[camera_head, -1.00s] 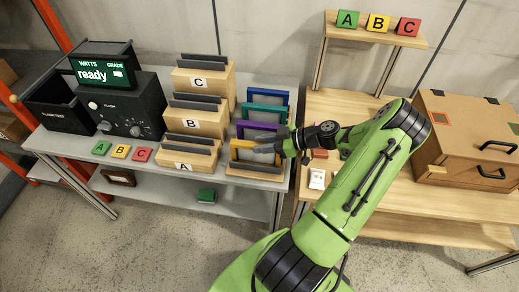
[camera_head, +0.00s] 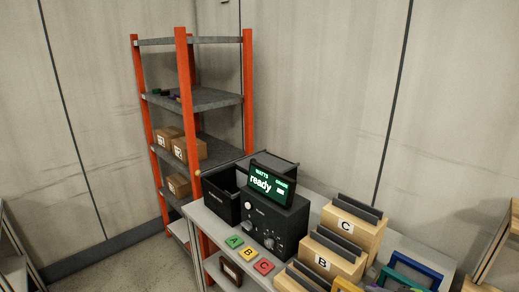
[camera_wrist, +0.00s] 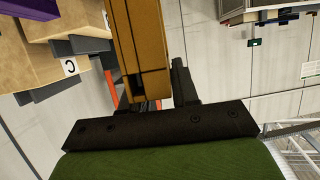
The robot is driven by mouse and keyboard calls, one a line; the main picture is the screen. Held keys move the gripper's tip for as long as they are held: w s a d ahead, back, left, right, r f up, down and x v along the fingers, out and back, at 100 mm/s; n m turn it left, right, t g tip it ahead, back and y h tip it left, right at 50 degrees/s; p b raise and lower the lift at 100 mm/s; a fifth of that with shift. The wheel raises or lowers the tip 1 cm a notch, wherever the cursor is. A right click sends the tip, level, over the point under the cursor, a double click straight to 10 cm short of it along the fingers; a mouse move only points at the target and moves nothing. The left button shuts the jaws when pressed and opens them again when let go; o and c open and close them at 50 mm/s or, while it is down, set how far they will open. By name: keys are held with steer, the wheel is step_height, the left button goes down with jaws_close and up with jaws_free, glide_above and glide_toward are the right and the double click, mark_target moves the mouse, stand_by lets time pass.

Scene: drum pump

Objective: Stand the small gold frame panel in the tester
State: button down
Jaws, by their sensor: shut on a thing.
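The small gold frame panel (camera_wrist: 142,40) runs up from between the fingers of my gripper (camera_wrist: 147,88) in the wrist view. My gripper is shut on it. In the head view only a yellow piece of the panel (camera_head: 346,285) shows at the bottom edge, right of the wooden blocks; whether it still touches its rack cannot be told. The tester (camera_head: 268,228) is a black box with knobs and a green display (camera_head: 270,181) reading "ready". An open-topped black box (camera_head: 222,198) stands at its left.
Wooden holders marked C (camera_head: 350,233) and B (camera_head: 328,262) stand right of the tester. A blue frame (camera_head: 428,272) is at the lower right. Green, yellow and red letter tiles (camera_head: 249,253) lie in front. An orange-post shelf (camera_head: 183,100) stands behind left.

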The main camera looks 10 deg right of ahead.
steer(key=w+a+f+n+g+y, duration=0.1)
steer(key=a+f, duration=0.1)
steer(key=a, duration=0.6)
steer(key=w+a+f+n+g, duration=0.1)
steer(key=a+f, duration=0.1)
steer(key=a, duration=0.7)
steer(key=shift+w+a+f+y, duration=0.25)
steer(key=shift+w+f+y, duration=0.05)
steer(key=shift+f+y, duration=0.1)
steer(key=shift+r, duration=0.15)
